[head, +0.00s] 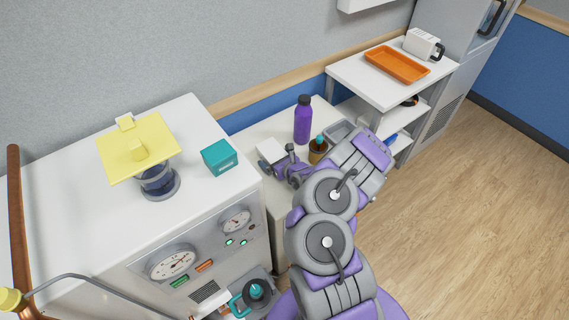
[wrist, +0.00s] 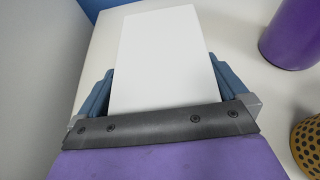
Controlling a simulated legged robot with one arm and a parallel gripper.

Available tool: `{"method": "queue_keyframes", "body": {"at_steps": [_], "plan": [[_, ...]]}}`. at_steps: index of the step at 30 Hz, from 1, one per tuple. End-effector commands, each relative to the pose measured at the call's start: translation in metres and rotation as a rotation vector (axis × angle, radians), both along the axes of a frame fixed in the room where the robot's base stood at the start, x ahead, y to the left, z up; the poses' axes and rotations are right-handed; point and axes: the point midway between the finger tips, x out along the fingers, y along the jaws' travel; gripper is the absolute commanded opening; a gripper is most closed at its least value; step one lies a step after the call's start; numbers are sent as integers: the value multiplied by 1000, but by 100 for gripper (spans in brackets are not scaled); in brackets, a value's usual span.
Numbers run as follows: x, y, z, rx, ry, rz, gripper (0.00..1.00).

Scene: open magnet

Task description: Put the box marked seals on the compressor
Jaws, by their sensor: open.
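A white box (head: 270,151) stands on the low white table by the wall, at my gripper. No marking on it can be read. In the wrist view the white box (wrist: 160,55) lies between the two blue fingers of my gripper (wrist: 163,88), which are open on either side of it. Contact with the fingers cannot be told. The white cabinet with gauges (head: 205,205), apparently the compressor, stands at the left. A teal box (head: 219,157) sits on its top.
A yellow plate-topped dark cylinder (head: 158,182) also stands on the cabinet. A shelf (head: 350,75) with an orange tray (head: 397,64) stands behind. Floor is clear at right.

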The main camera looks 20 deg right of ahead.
Motion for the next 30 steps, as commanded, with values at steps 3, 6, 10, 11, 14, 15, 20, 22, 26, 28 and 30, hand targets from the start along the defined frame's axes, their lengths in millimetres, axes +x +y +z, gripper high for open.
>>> {"method": "queue_keyframes", "body": {"at_steps": [3, 6, 10, 11, 14, 15, 20, 22, 26, 28, 30], "plan": [[-16, -7, 10, 8, 0, -7, 100], [-32, -13, 16, 8, 0, -10, 100], [-51, -15, 25, 10, -1, -7, 100], [-55, -15, 26, 7, -1, -6, 100], [-66, -18, 31, 6, -1, -8, 100], [-71, -18, 33, 5, -1, -7, 100], [-86, -18, 39, 3, -1, -4, 100], [-91, -20, 41, 2, -1, -5, 100], [-97, -22, 42, 2, -2, -4, 100], [-99, -23, 43, 2, -2, -3, 100], [-100, -23, 43, 2, -2, -3, 100]]}}
